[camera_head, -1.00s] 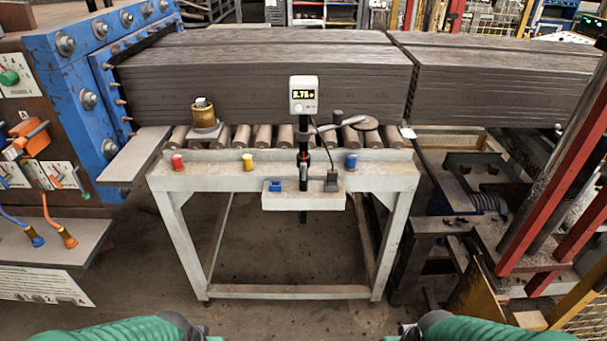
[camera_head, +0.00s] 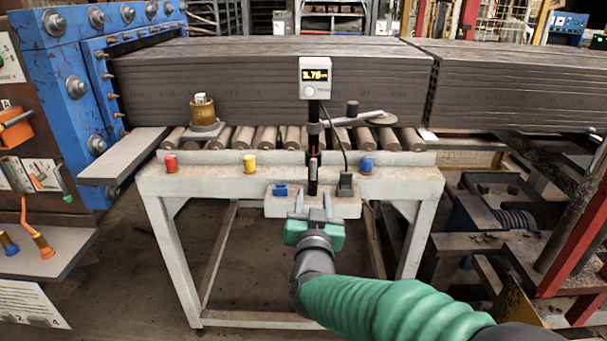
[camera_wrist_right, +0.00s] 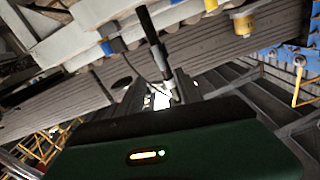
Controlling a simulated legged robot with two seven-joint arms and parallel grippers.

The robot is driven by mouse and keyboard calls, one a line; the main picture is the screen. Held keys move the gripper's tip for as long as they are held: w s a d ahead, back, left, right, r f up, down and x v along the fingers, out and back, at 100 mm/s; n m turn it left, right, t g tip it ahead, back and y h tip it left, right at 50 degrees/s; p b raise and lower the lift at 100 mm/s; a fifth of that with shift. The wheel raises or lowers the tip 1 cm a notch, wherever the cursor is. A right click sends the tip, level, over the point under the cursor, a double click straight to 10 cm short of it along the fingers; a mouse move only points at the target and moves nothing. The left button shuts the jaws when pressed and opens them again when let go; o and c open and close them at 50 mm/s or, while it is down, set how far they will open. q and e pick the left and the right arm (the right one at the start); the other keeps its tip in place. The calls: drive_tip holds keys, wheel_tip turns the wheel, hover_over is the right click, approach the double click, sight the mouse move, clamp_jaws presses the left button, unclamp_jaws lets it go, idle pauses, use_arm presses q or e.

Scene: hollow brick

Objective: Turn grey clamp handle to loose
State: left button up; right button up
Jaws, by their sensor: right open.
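A black upright post (camera_head: 313,135) stands on a white bracket (camera_head: 345,208) at the front of the roller table. A small grey piece (camera_head: 313,167), which looks like the clamp handle, sits low on the post; its exact setting is too small to tell. A display unit (camera_head: 315,78) tops the post, and a grey side arm (camera_head: 350,121) reaches right. My right gripper (camera_head: 315,208) is open and empty, just in front of the bracket and below the grey piece, apart from it. The post also shows in the right wrist view (camera_wrist_right: 153,38). My left gripper is not in view.
Red (camera_head: 171,163), yellow (camera_head: 250,163) and blue (camera_head: 367,164) knobs line the table's front rail. A cable (camera_head: 338,140) hangs right of the post to a black plug (camera_head: 346,184). Long brown slabs (camera_head: 250,85) lie on the rollers behind. A blue machine (camera_head: 65,90) stands left.

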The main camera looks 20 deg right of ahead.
sight(313, 172)
drive_tip(key=x, duration=1.4)
drive_tip(key=shift+w+f, duration=0.15)
drive_tip(key=shift+f, duration=0.2)
drive_tip(key=shift+c, duration=0.3)
clamp_jaws()
